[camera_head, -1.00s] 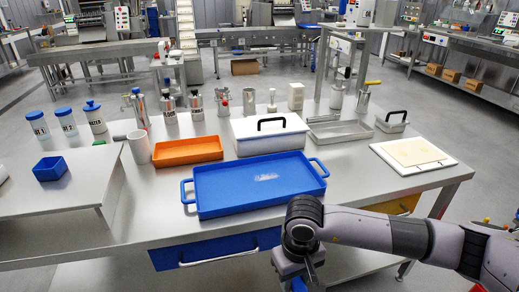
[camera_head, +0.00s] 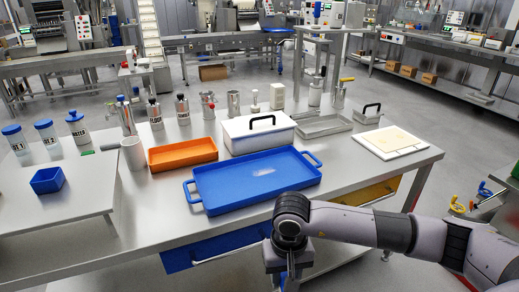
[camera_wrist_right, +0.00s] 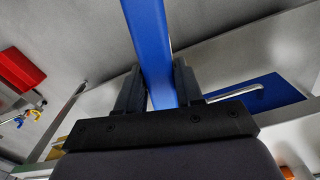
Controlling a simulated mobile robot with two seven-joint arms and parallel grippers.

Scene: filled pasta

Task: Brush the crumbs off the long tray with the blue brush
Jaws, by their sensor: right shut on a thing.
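The long blue tray (camera_head: 222,190) with two end handles lies on the steel table in the head view. A whitish patch of crumbs (camera_head: 263,172) lies near the middle of its floor. My right gripper (camera_head: 285,268) is in front of the table's near edge, below the tray and apart from it. In the right wrist view, my right gripper (camera_wrist_right: 159,88) is shut on a long blue bar, which looks like the handle of the blue brush (camera_wrist_right: 148,40). The brush's bristles are not visible. My left gripper is not in view.
An orange tray (camera_head: 183,154) and a white lidded box (camera_head: 258,138) stand close behind the blue tray. A white board (camera_head: 391,143) lies to its right. A small blue bin (camera_head: 47,180) sits on a raised stand at left. Blue and yellow drawers are under the tabletop.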

